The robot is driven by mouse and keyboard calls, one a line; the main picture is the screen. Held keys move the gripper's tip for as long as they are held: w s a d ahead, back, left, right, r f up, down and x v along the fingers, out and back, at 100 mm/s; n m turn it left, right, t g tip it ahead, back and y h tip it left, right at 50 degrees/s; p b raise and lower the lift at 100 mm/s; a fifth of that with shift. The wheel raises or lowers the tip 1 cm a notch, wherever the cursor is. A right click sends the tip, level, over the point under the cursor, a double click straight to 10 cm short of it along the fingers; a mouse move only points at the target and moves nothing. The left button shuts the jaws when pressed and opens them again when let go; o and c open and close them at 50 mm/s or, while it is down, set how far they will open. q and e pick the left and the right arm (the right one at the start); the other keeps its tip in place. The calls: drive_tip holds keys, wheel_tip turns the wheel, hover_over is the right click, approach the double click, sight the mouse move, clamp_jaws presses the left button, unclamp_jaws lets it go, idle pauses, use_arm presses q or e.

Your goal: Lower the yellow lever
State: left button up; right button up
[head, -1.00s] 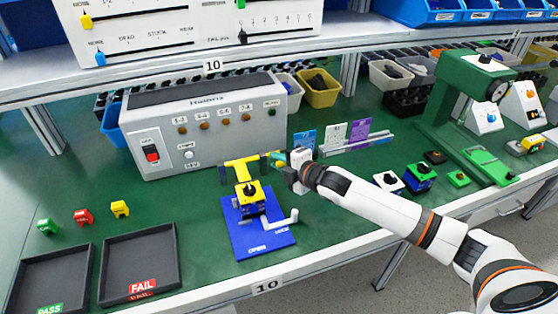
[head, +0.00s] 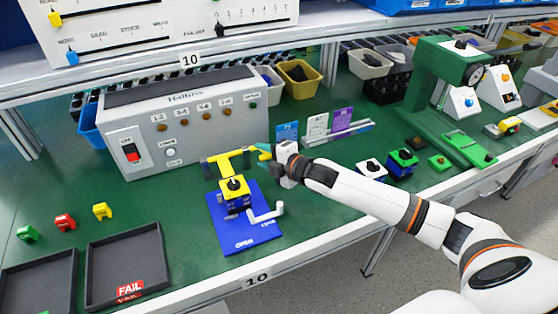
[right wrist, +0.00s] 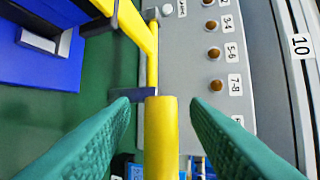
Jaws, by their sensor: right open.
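The yellow lever (head: 226,159) is a T-shaped handle standing raised above a yellow and blue switch fixture (head: 236,196) in the head view. Its crossbar runs roughly level. My right gripper (head: 262,150) is at the right end of the crossbar. In the right wrist view, the end of the yellow lever (right wrist: 160,138) lies between the two green fingers of my right gripper (right wrist: 163,125). The fingers are open, with a gap visible on each side of the bar. My left gripper is not in view.
The blue base plate (head: 245,236) carries a white crank (head: 266,214). A grey control box (head: 190,122) stands close behind the lever. Small coloured cards (head: 317,127) stand behind my right wrist. Dark trays (head: 125,265) lie at front left.

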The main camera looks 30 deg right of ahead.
drive_tip(key=v, duration=1.1)
drive_tip(key=shift+b, duration=0.4)
